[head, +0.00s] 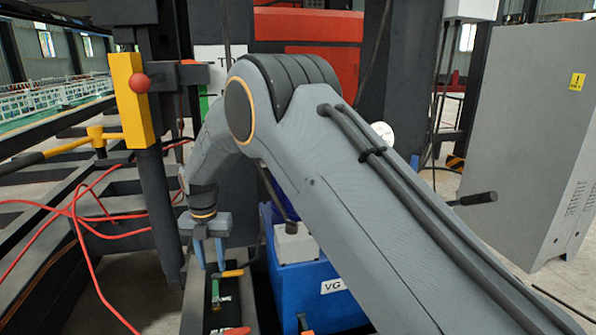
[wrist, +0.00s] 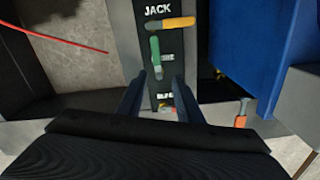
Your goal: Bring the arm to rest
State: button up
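My arm (head: 350,215) reaches from the lower right of the head view up to a bend and then down at the left. My gripper (head: 210,266) hangs at its end, pointing down, above a dark panel with handles. In the wrist view the two fingers of my gripper (wrist: 159,82) stand apart with nothing seen held between them. The panel (wrist: 178,55) lies beyond the fingertips, marked JACK, with a yellow handle (wrist: 168,23) and a green handle (wrist: 155,57). A red-orange handle (wrist: 182,114) shows low between the fingers.
A blue box (head: 302,285) stands right of my gripper, partly behind my arm. A dark post with a yellow block (head: 132,100) and red knob (head: 139,83) stands close on the left. Red cables (head: 78,225) hang there. A grey cabinet (head: 530,130) stands at the right.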

jog(key=s+d+r+m, duration=0.3)
jog(key=s+d+m, duration=0.5)
jog(key=s+m, duration=0.25)
jog(key=s+d+r+m, duration=0.3)
jog(key=s+d+m, duration=0.6)
jog(key=s, duration=0.2)
jog(key=s+d+r+m, duration=0.4)
jog(key=s+d+m, duration=0.45)
jog(key=s, duration=0.25)
jog(key=d+r+m+p, duration=0.4)
jog(key=d+r+p, duration=0.6)
jog(key=r+p, duration=0.3)
jog(key=d+r+m+p, duration=0.4)
jog(key=d+r+p, duration=0.7)
jog(key=r+p, duration=0.2)
jog(key=shift+r+p, duration=0.25)
jog(key=shift+p, duration=0.65)
jog(key=shift+s+m, duration=0.2)
jog(key=shift+m, duration=0.1)
